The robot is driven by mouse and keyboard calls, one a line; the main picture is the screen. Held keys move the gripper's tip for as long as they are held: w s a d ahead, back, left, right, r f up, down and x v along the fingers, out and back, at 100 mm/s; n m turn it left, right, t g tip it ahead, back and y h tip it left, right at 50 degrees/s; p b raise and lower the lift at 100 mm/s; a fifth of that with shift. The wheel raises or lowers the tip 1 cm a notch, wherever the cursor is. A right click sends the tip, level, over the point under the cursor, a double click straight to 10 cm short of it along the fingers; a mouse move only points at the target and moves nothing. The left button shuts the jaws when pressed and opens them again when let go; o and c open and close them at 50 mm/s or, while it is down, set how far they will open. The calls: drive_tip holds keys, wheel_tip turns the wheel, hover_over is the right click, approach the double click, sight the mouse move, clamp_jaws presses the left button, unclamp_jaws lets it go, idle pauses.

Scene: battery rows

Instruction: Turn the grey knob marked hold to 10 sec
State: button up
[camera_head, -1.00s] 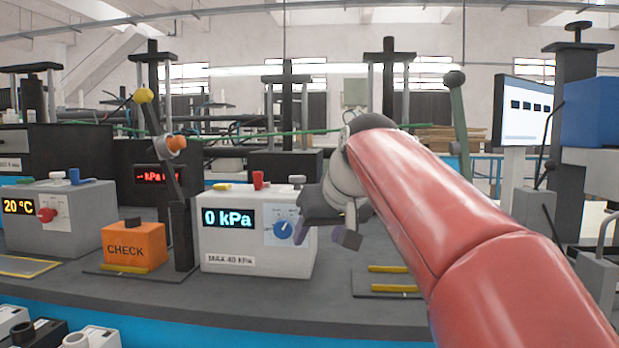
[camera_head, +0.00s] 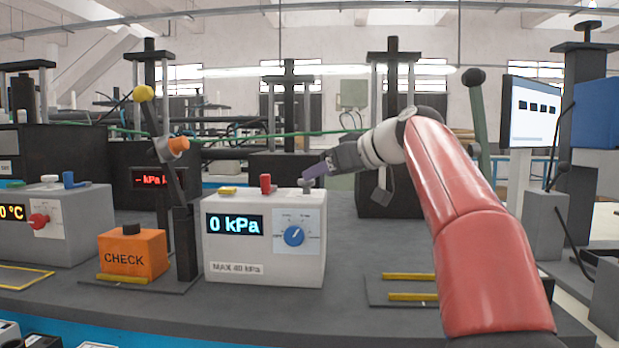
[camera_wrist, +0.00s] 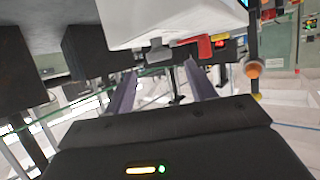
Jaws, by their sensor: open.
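A white box (camera_head: 216,256) with a "0 kPa" display stands on the bench in the head view. A small grey knob (camera_head: 306,184) sits at the right end of its top, and likely the same one shows in the wrist view (camera_wrist: 160,50). I cannot read any "hold" or "10 sec" mark. A blue dial (camera_head: 294,236) is on the box's front, its scale too small to read. My gripper (camera_head: 345,188) is open and empty at the box's upper right. One purple finger appears close to the grey knob; contact cannot be told. Both fingers show in the wrist view (camera_wrist: 160,70).
A red knob (camera_head: 265,183) and a yellow piece (camera_head: 228,190) share the box top. An orange CHECK box (camera_head: 131,255) and a dark post with an orange-tipped lever (camera_head: 178,146) stand left.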

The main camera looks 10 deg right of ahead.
sight(306, 187)
drive_tip(key=shift+x, duration=2.3)
drive_tip(key=shift+c, duration=0.5)
drive_tip(key=c, duration=0.9)
drive_tip(key=shift+s+a+f+m+t+h, duration=0.15)
drive_tip(key=shift+m+t+h, duration=0.25)
drive_tip(key=shift+m+h, duration=0.35)
drive_tip(key=o, duration=1)
